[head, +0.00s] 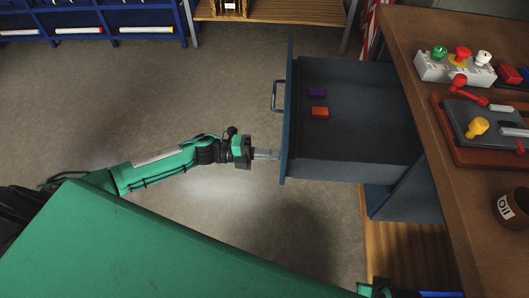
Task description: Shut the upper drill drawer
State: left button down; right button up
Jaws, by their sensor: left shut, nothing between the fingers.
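The upper drill drawer (355,168) is pulled out from under the workbench on the right. Its blue front panel (288,135) faces left and carries a dark handle (276,95) on its far half. My left gripper (277,154) is shut and empty. Its fingertips are at the outside of the front panel, nearer to me than the handle; they look to be touching it, or very close.
The wooden bench top (420,50) holds a grey block with coloured knobs (455,68), a red-framed board (485,130) and a brown oil pot (512,208). A blue rack (90,20) stands at the back left. The floor (230,85) left of the drawer is clear.

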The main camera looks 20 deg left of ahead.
jog(key=shift+f, duration=0.1)
